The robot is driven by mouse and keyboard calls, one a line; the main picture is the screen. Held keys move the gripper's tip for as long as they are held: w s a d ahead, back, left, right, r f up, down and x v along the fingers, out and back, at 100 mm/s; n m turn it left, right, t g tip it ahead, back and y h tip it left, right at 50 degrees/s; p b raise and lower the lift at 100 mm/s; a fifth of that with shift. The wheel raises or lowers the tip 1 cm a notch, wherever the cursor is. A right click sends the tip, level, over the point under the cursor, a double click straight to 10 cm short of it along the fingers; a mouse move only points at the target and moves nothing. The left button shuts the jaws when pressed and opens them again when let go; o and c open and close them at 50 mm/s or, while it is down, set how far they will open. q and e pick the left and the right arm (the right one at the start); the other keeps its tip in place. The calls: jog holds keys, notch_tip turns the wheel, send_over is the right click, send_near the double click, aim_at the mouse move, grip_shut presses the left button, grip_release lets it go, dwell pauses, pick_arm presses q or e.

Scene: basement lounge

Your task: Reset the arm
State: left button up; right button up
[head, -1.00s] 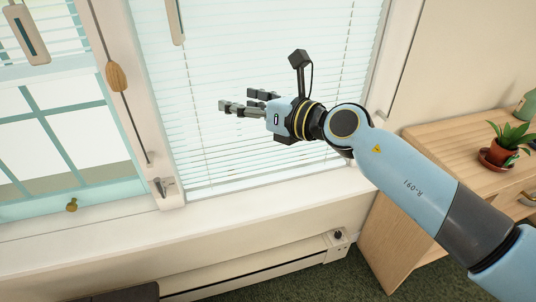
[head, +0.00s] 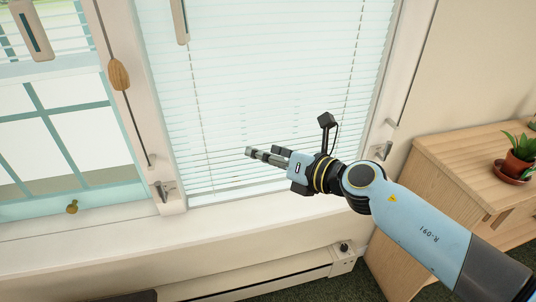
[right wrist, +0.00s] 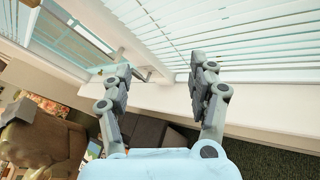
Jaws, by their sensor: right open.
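My right gripper (head: 263,154) is in front of the lowered window blind (head: 265,80) in the head view, just above the sill. Its blue arm reaches in from the lower right. In the right wrist view my right gripper (right wrist: 160,85) has its two grey fingers spread apart with nothing between them. The white sill (right wrist: 165,98) and the blind (right wrist: 230,30) lie beyond the fingers there. My left gripper is not in view.
A wooden cabinet (head: 440,165) with a potted plant (head: 518,158) stands at the right. A wooden cord pull (head: 118,74) hangs by the left window. A baseboard heater (head: 250,275) runs below the sill. An armchair (right wrist: 40,140) shows in the right wrist view.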

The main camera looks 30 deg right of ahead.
jog(key=s+d+f+m+g+h+b, duration=0.1)
jog(key=s+f+m+b, duration=0.35)
jog(key=f, duration=0.65)
jog(key=s+d+f+m+g+h+b, duration=0.1)
jog(key=s+d+f+m+g+h, duration=0.1)
jog(key=s+f+m, duration=0.75)
jog(key=s+d+f+m+g+h+b, duration=0.1)
jog(key=s+f+b, duration=0.15)
jog(key=f, duration=1.15)
jog(key=s+f+m+g, duration=0.3)
jog(key=s+f+m, duration=0.2)
jog(key=s, duration=0.5)
jog(key=s+d+f+m+g+h+b, duration=0.1)
jog(key=s+f+m+g, duration=0.2)
jog(key=s+f+m, duration=0.3)
jog(key=s+d+f+m+g, duration=0.1)
jog(key=s+f+m+g, duration=0.2)
jog(key=s, duration=1.2)
notch_tip(320, 180, down, 3)
jog(key=m, duration=0.3)
jog(key=shift+s+d+r+m+g+h+b, duration=0.2)
jog(key=shift+d+m+g+h+b, duration=0.1)
jog(key=shift+g+b, duration=0.1)
